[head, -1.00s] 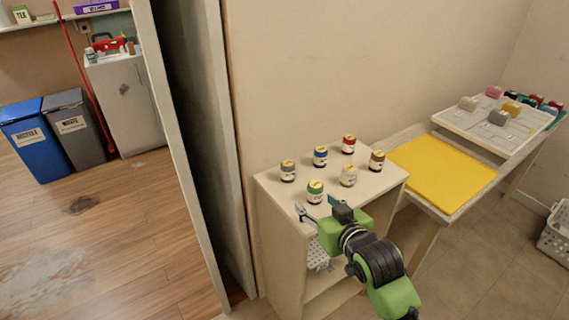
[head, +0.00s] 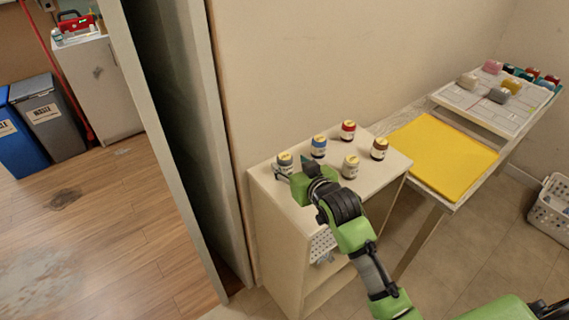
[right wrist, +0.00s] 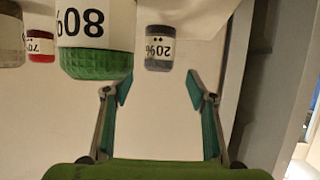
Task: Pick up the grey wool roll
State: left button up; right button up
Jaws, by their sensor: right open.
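The grey wool roll (head: 285,160) stands upright at the left back of the small shelf unit's top. In the right wrist view the grey roll (right wrist: 159,48), labelled 20%, is just beyond the fingertips, in line with the gap between them. My right gripper (head: 293,170) is open and empty, close to the grey roll on its near side. In the right wrist view, its two fingers (right wrist: 160,89) are spread apart. A green roll (right wrist: 95,62) marked 80% is close on the left; the gripper hides it in the head view. My left gripper is not in view.
Blue (head: 318,146), red (head: 348,130), brown (head: 379,149) and cream (head: 350,167) rolls stand on the shelf unit (head: 265,220). A yellow mat (head: 440,155) and a white board (head: 470,105) with small blocks are at the right. A wall is behind.

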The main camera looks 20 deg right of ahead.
aim_at(287, 161)
jog(key=shift+w+f, duration=0.15)
jog(key=shift+w, duration=0.25)
jog(key=shift+p+x, duration=0.3)
jog(key=shift+x, duration=1.75)
jog(key=shift+w+f, duration=0.25)
jog(key=shift+w, duration=0.25)
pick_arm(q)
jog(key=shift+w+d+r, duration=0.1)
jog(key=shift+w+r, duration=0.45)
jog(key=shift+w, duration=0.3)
pick_arm(e)
jog(key=c, duration=1.2)
